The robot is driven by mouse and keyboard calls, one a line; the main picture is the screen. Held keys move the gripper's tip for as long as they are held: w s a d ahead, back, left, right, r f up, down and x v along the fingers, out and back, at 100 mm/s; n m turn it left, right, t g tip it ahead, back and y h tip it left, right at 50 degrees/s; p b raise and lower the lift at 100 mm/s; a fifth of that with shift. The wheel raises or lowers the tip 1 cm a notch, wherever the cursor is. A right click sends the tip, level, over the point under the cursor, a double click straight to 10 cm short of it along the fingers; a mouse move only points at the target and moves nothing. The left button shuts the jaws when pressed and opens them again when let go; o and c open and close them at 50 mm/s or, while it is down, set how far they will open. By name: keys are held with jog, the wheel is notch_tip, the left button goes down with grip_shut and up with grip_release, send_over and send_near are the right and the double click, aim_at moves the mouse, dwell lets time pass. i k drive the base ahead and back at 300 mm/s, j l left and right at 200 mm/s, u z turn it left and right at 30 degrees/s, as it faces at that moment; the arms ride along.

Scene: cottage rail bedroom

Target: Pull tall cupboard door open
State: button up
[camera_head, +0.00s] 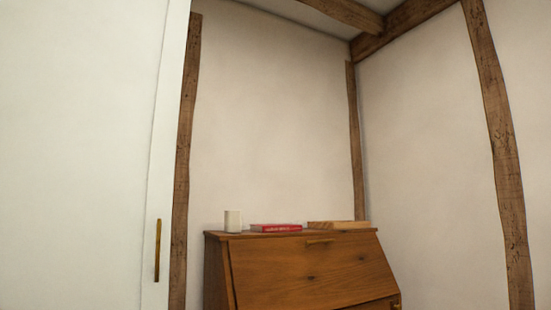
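A tall white cupboard door (75,150) fills the left side of the head view. A narrow vertical brass handle (158,250) sits low near its right edge. A thin vertical seam runs just left of the handle. The door looks closed, though its lower end and left edge lie outside the picture. My gripper is not in view.
A brown wooden bureau (305,275) with a sloped front stands right of the cupboard against the wall. On its top are a white cup (232,221), a red book (276,228) and a flat wooden item (338,225). The floor is not visible.

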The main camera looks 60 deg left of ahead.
aim_at(91, 91)
jog(key=u, duration=3.45)
